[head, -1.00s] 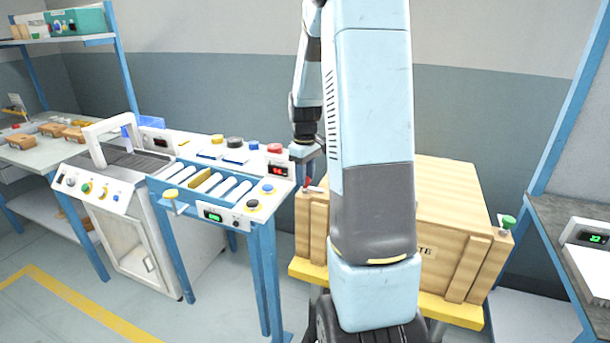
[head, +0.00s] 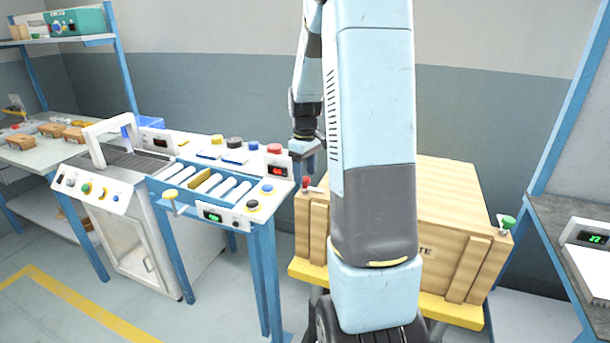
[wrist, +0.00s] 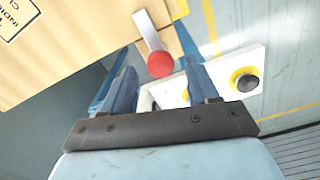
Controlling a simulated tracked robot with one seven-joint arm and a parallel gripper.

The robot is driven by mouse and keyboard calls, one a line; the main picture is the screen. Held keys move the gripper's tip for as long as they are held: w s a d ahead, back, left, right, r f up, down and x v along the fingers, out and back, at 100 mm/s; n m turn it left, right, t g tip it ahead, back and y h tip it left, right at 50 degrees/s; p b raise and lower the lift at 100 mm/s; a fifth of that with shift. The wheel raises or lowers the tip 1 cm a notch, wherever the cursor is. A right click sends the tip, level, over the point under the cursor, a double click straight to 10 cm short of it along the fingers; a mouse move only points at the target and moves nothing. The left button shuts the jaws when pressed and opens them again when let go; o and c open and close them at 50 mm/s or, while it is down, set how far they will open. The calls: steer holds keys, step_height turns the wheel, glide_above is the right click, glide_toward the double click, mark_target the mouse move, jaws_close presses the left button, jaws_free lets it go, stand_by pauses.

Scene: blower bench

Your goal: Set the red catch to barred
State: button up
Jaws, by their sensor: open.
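The red catch (head: 306,182) stands at the left front top corner of the wooden crate (head: 455,215), with its red knob upward. In the wrist view, its red knob (wrist: 160,64) and pale metal lever (wrist: 148,30) lie beside the crate's edge. My gripper (head: 307,162) hangs just above the catch in the head view. In the wrist view my gripper (wrist: 161,80) is open, with the knob seen between the blue fingertips. I cannot tell whether either finger touches it. The catch's base and any position marks are too small to read.
A green catch (head: 507,222) sits at the crate's right corner. The crate rests on a yellow platform (head: 455,309). A control bench (head: 215,190) with buttons and rollers stands close on the left. A grey bench (head: 570,225) stands on the right.

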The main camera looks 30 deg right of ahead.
mark_target(305, 178)
step_height(305, 178, up, 12)
steer(key=shift+r, duration=0.2)
steer(key=shift+a, duration=0.1)
stand_by(0.6)
steer(key=s+a+r+m+t, duration=0.2)
steer(key=s+a+r, duration=0.1)
steer(key=s+a, duration=0.6)
steer(key=s+a+r+m+t, duration=0.2)
steer(key=s+a, duration=0.7)
steer(key=s, duration=0.7)
steer(key=shift+s+r+m+t, duration=0.25)
steer(key=shift+r+m+t, duration=0.25)
steer(key=shift+t, duration=0.3)
steer(key=shift+a, duration=0.1)
steer(key=shift+c, duration=0.2)
